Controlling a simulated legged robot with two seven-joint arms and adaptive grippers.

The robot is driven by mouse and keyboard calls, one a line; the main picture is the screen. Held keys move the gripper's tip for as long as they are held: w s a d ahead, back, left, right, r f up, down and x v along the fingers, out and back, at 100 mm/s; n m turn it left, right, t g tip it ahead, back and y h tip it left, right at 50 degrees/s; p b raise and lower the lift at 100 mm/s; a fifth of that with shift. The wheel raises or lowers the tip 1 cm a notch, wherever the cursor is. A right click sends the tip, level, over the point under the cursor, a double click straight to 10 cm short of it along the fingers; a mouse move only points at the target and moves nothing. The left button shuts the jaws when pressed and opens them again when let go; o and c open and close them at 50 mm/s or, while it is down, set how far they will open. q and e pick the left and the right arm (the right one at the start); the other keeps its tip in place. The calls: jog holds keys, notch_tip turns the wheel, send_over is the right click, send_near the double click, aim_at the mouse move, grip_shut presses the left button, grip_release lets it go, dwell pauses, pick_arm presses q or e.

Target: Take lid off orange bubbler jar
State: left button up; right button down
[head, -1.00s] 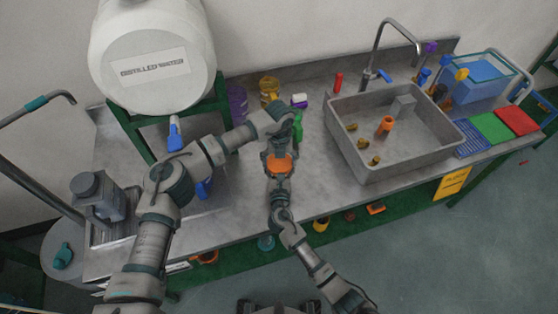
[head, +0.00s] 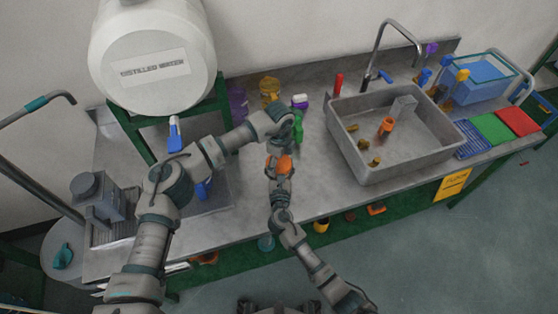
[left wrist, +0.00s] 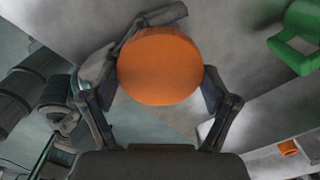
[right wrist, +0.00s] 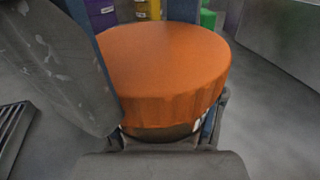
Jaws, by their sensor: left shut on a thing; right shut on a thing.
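The orange lid (head: 284,165) of the bubbler jar is above the counter's front edge, between my two grippers. In the left wrist view its round top (left wrist: 158,66) sits between the fingers of my left gripper (left wrist: 160,92), which is shut on it. In the right wrist view the lid (right wrist: 165,65) has a ribbed side, and a dark strip of the jar body (right wrist: 160,131) shows just below it. My right gripper (right wrist: 165,125) is shut on the jar from the front. Most of the jar body is hidden. I cannot tell whether the lid is loose.
The grey sink (head: 345,138) with an orange piece (head: 386,126) inside is to the right. Yellow (head: 269,90), purple (head: 238,101) and green (head: 298,125) bottles stand behind the grippers. The white distilled water tank (head: 155,60) is at back left.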

aim_at(279, 163)
pick_arm(q)
jog(key=shift+r, duration=0.2)
jog(key=shift+r, duration=0.9)
jog(key=shift+r, duration=0.1)
jog(key=shift+r, duration=1.95)
pick_arm(e)
jog(key=shift+c, duration=0.4)
grip_release()
